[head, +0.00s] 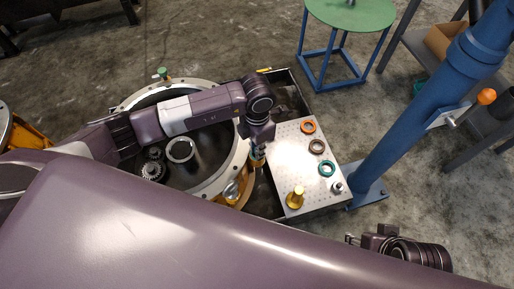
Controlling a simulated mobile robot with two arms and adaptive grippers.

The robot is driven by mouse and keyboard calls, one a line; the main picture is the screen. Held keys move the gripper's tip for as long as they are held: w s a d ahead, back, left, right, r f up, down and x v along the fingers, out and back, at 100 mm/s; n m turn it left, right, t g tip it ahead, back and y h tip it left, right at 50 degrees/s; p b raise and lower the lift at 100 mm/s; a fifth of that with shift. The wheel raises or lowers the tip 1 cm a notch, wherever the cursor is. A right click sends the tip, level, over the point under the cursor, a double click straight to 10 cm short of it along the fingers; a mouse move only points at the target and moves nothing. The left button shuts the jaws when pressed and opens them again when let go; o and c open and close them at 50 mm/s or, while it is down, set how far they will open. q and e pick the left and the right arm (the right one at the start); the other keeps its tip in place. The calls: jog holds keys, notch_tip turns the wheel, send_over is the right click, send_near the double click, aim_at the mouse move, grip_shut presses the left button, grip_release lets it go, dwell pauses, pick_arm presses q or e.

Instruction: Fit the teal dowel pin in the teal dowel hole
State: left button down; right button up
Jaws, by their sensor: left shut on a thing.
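My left gripper (258,153) points down over the right rim of the round transmission housing (240,165), beside the perforated plate. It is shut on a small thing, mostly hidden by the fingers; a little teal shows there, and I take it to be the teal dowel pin. I cannot make out the teal dowel hole or whether the pin touches the rim. My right gripper (351,239) is at the lower right, away from the housing; its fingers are too small to read.
A perforated plate (290,160) right of the housing bears an orange ring (308,127), a brown ring (317,146), a teal ring (327,168) and a brass part (296,197). A green-topped piece (163,73) stands at the far rim. A blue post (415,110) rises at right.

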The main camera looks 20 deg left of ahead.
pick_arm(q)
jog(key=c, duration=1.9)
grip_release()
notch_tip(320, 180, up, 12)
